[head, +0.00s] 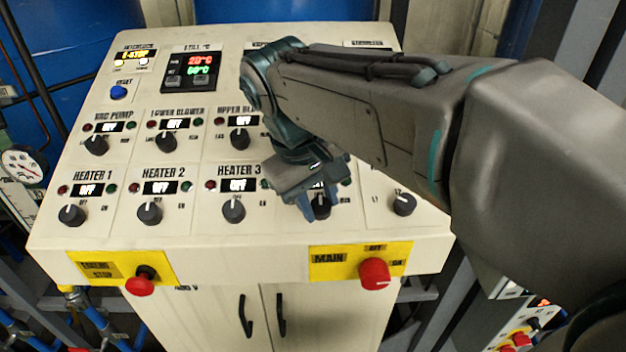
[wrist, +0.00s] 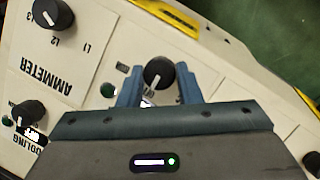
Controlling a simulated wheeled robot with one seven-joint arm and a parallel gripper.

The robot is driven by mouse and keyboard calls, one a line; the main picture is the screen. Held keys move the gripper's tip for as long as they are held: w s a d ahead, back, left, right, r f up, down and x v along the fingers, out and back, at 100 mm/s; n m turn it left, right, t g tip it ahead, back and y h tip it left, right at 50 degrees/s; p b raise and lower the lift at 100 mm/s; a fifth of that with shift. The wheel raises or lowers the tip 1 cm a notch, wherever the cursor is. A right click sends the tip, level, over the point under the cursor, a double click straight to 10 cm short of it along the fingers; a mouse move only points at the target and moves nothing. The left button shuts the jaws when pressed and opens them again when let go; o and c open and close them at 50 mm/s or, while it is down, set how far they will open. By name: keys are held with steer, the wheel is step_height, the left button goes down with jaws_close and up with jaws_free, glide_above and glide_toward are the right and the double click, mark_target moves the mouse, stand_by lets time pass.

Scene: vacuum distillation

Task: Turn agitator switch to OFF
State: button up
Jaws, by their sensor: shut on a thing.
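The agitator switch is a round black knob (head: 321,208) with a white pointer line, in the lower row of the cream control panel, right of the Heater 3 knob. My gripper (head: 316,198) comes down over it from above, and its wrist hides the knob's name label. A lit display (head: 319,184) above the knob is mostly covered; its word cannot be read for sure. In the wrist view the knob (wrist: 158,73) sits between the two blue fingers of my gripper (wrist: 158,80), which are shut on it. The pointer line shows on the knob's face there.
The Heater 3 knob (head: 233,209) stands to the left and the ammeter knob (head: 404,204) to the right. A red main switch (head: 374,273) and a red emergency stop (head: 140,281) stick out from the panel's front edge. My arm covers the panel's upper right.

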steer(key=o, duration=1)
steer(key=shift+c, duration=0.2)
steer(key=v, duration=1.4)
steer(key=shift+f, duration=0.1)
